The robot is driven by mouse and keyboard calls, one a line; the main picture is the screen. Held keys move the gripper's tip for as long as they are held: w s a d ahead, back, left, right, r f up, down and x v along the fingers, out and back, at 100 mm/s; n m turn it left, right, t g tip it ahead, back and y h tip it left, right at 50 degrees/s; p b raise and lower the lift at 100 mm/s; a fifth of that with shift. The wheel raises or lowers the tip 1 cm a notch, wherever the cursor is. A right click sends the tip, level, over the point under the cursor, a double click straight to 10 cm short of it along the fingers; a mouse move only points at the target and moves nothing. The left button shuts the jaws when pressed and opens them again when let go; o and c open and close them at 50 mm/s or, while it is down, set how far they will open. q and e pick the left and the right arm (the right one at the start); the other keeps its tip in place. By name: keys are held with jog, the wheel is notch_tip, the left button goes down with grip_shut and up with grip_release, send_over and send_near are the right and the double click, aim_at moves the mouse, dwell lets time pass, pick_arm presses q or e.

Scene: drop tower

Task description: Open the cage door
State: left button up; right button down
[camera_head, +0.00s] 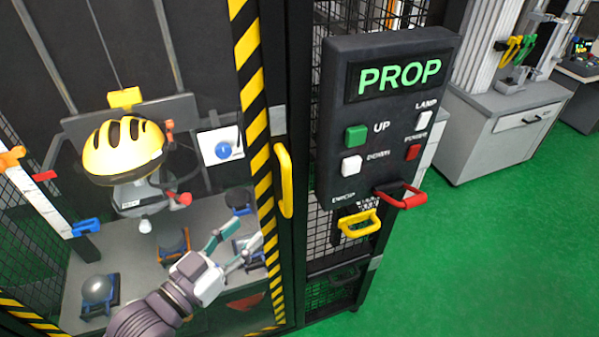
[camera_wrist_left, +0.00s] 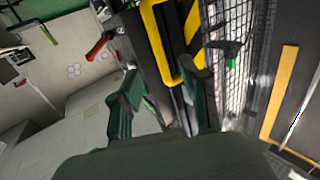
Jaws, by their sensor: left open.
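The cage door has a yellow-and-black striped edge (camera_head: 250,75) and looks closed in the head view. Its upright yellow handle (camera_head: 284,180) is right of the stripes. In the left wrist view, the yellow handle (camera_wrist_left: 157,42) lies ahead of the fingers beside the striped edge (camera_wrist_left: 190,22). My left gripper (camera_head: 234,252) is open and empty, below and left of the handle in the head view. In the left wrist view its green-padded fingers (camera_wrist_left: 160,78) are spread, with the handle's lower end between them in the picture. Contact is not clear. My right gripper is not in view.
A dark control box (camera_head: 390,115) reading PROP, with several buttons, hangs right of the door. A red handle (camera_head: 400,195) and a smaller yellow handle (camera_head: 360,224) stick out below it. A yellow helmet (camera_head: 123,150) hangs inside the cage. Green floor (camera_head: 480,255) is clear at right.

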aim_at(285, 195)
pick_arm(q)
jog(key=p+x, duration=0.1)
jog(key=x, duration=0.3)
jog(key=p+x, duration=0.1)
jog(key=x, duration=0.3)
jog(key=r+p+x, duration=0.1)
jog(key=x, duration=0.3)
jog(key=shift+s+d, duration=0.15)
jog(key=shift+d, duration=0.1)
jog(key=shift+w+d+f, duration=0.15)
jog(key=shift+w+d, duration=0.2)
jog(key=shift+w, duration=0.15)
grip_shut()
